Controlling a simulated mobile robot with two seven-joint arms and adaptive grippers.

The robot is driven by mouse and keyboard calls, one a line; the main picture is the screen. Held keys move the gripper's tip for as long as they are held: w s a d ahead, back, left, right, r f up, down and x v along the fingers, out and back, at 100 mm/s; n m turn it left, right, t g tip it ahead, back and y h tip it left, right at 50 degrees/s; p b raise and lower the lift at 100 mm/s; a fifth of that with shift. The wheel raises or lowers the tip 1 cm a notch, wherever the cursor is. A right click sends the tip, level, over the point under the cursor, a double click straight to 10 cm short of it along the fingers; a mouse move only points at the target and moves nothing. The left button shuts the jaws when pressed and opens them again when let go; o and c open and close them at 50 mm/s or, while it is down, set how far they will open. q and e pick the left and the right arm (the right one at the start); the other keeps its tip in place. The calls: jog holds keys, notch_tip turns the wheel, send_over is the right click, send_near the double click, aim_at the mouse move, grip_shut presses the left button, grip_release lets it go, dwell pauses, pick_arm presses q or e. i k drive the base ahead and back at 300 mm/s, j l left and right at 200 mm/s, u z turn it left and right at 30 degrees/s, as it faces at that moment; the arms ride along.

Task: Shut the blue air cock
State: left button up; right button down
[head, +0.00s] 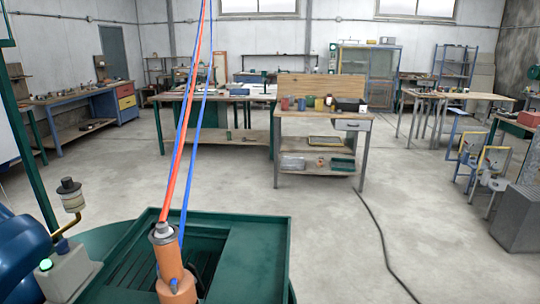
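I cannot make out for sure which part is the blue air cock. A small blue fitting (62,244) sits at the foot of a brass-coloured pipe, at the lower left. Just below it is a pale box (66,272) with a green button or light (46,265). A blue hose (193,150) and a red hose (181,140) run down from above to an orange cylindrical tool (172,270) at the bottom. The tool's lower end is cut off by the picture edge. Neither of my grippers shows.
A green tray-like frame (255,255) surrounds the orange tool. A large blue rounded body (22,255) fills the lower left corner, below a green post (32,160). Workbenches (322,118) stand farther back. The concrete floor (330,225) is open, with a black cable (378,225) across it.

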aim_at(62, 248)
jog(key=k+l+u, duration=0.15)
jog(key=u, duration=1.2)
